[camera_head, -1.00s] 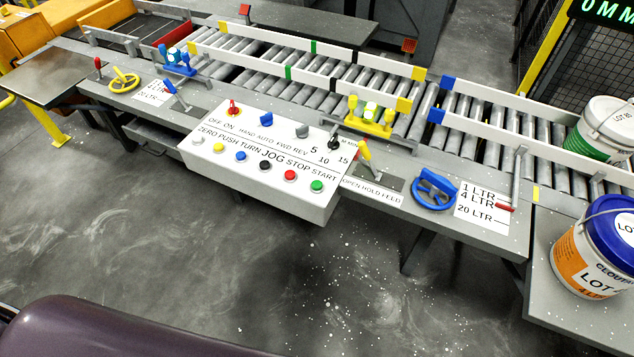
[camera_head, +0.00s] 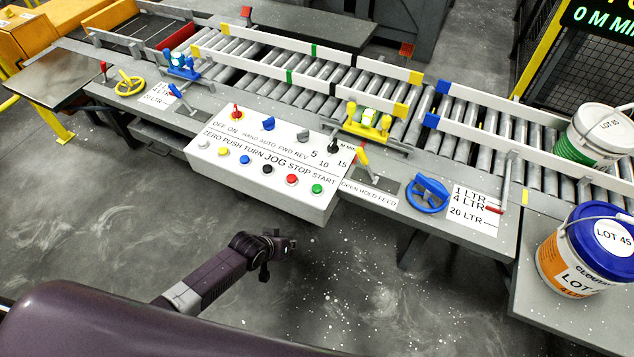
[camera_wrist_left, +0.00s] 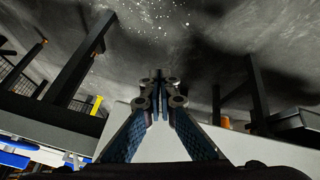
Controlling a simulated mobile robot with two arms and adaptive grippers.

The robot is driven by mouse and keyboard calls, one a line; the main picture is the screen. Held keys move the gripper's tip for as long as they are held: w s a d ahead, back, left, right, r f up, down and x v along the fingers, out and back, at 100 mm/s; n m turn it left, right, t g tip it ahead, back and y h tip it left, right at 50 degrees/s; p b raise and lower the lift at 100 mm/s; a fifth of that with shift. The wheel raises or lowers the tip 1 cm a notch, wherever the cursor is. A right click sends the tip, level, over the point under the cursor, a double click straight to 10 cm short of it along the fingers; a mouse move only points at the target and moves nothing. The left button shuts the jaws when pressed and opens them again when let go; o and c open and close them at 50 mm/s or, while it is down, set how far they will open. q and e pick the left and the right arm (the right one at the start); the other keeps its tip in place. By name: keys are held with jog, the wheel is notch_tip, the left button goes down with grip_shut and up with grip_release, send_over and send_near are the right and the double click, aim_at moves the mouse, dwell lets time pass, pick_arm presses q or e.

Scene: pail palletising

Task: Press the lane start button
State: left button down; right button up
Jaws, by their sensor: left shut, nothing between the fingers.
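The green button (camera_head: 317,189) sits above no other control at the right end of the lower row on the white control panel (camera_head: 205,165), by the printed word START. A red button (camera_head: 292,180) by STOP is just left of it. My left gripper (camera_head: 280,246) is in front of and below the panel, left of the green button and apart from it. In the left wrist view its two fingers (camera_wrist_left: 160,85) meet at the tips, shut and empty. The green button cannot be made out there. My right gripper is not in view.
The roller conveyor (camera_head: 300,80) runs behind. A blue-lidded pail (camera_head: 573,265) stands at the right, and a green-and-white pail (camera_head: 592,140) on the rollers. The floor before the panel is clear.

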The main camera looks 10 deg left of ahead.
pick_arm(q)
jog(key=w+d+r+p, duration=0.1)
jog(key=w+d+r, duration=0.1)
jog(key=r, duration=0.4)
jog(key=w+d+r+h+p, duration=0.1)
jog(key=w+d+r, duration=0.1)
jog(key=w+r, duration=0.2)
jog(key=w+d+r+t+h+p, duration=0.1)
jog(key=w+d+r, duration=0.1)
jog(key=r, duration=0.8)
jog(key=shift+w+d+n, duration=0.2)
jog(key=shift+w+n, duration=0.1)
jog(key=shift+w, duration=0.3)
notch_tip(320, 180, up, 5)
jog(key=n+p, duration=0.1)
send_over(315, 189)
jog(key=shift+f+t+h, duration=0.1)
jog(key=shift+t+h, duration=0.2)
notch_tip(315, 189, down, 8)
jog(key=b, duration=0.7)
jog(key=shift+b, duration=0.3)
jog(key=shift+w+f, duration=0.1)
jog(key=shift+f, duration=0.3)
jog(key=shift+f+b, duration=0.15)
jog(key=shift+b, duration=0.15)
jog(key=shift+f, duration=0.3)
